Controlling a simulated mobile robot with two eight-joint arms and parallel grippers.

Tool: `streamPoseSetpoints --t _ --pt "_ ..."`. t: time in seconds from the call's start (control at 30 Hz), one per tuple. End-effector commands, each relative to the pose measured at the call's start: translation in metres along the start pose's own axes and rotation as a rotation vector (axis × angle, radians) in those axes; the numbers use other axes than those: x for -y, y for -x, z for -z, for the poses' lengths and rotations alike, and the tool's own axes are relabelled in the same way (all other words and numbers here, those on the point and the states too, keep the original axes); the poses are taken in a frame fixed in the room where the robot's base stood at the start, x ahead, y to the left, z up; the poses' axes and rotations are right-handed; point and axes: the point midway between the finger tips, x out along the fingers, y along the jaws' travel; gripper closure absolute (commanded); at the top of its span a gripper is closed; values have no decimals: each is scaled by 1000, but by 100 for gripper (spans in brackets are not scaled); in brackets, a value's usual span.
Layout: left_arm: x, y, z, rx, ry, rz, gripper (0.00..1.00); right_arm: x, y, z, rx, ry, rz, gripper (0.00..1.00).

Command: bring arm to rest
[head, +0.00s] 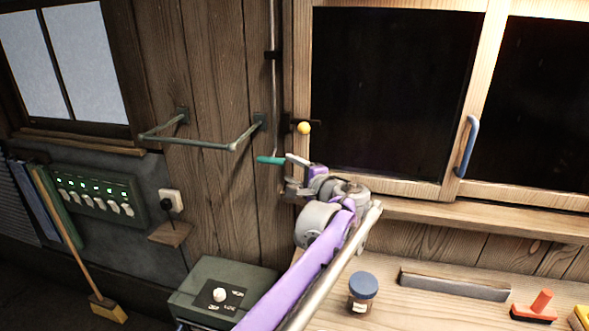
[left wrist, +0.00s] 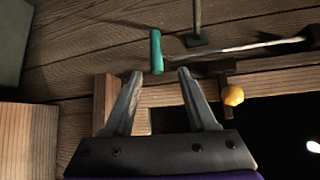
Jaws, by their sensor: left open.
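My left gripper (head: 287,174) is at the end of my purple and grey arm, near the wooden wall left of the window. In the left wrist view its two fingers (left wrist: 160,76) are apart with nothing between them. A teal handle (head: 270,160) sits just beyond the fingertips at the lower end of a thin metal rod. It also shows in the left wrist view (left wrist: 156,50), in front of the gap between the fingers and seemingly clear of them. My right gripper is not in view.
A yellow knob (head: 304,128) sits by the window frame (head: 299,60). A green metal rail (head: 205,144) juts from the wall at left. Below are a grey-green box (head: 235,271), a blue-lidded jar (head: 362,293) and a wooden bench (head: 425,310).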

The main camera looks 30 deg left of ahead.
Motion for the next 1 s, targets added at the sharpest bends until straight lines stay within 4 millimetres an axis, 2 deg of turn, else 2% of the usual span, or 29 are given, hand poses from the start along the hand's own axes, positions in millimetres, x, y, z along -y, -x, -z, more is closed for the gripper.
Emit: streamPoseSetpoints --t 0.23,0.37,0.47,0.57,0.7,0.8,0.9,1.0 --pt "-2 0 -1 -1 4 -6 43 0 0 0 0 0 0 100" --pt "-26 10 -18 -11 58 -92 43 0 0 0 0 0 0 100" --pt "-71 32 -44 -30 157 -245 43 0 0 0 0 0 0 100" --pt "-132 66 -73 -52 294 -443 43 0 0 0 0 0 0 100" --pt "-218 127 -103 -79 494 -719 43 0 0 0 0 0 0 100" --pt "-271 172 -117 -92 633 -902 43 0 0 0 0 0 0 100" --pt "-313 211 -126 -102 750 -1053 43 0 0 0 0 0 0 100" --pt "-339 238 -130 -106 834 -1158 43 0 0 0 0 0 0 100"
